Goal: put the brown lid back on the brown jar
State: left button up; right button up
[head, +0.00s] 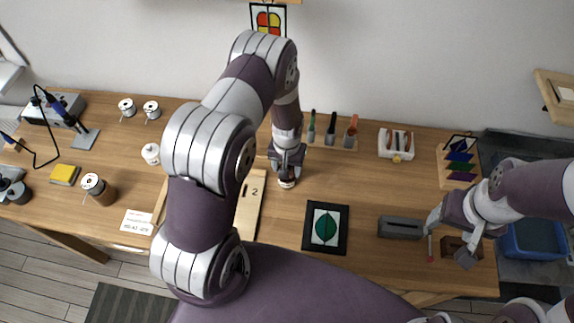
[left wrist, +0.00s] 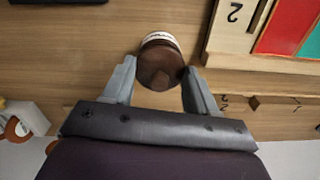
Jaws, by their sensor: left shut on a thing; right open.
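My left gripper (head: 287,162) points down at the middle of the table. In the left wrist view, its fingers (left wrist: 160,84) are on either side of a round, dark brown lid (left wrist: 158,72). A white lettered band of the brown jar (left wrist: 160,37) shows at the lid's far edge. In the head view, the jar's pale, brown-edged part (head: 287,183) shows just below the fingers. The gripper hides most of both, so I cannot tell whether the lid is seated. My right gripper (head: 450,240) is open and empty at the table's right side.
A numbered wooden board (head: 250,205) lies close to the left gripper. A framed leaf picture (head: 325,228) lies to its front right. Tools in a rack (head: 332,130) stand behind. A white pot (head: 151,153) and a brown spool-like thing (head: 100,190) are left. A grey block (head: 400,227) is right.

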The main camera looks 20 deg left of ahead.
pick_arm(q)
jog(key=shift+f+b, duration=0.55)
jog(key=shift+f, duration=0.15)
dwell(0.9)
jog(key=o, duration=1.4)
notch_tip(320, 180, up, 7)
jog(key=p, duration=0.5)
jog(key=shift+p, duration=0.3)
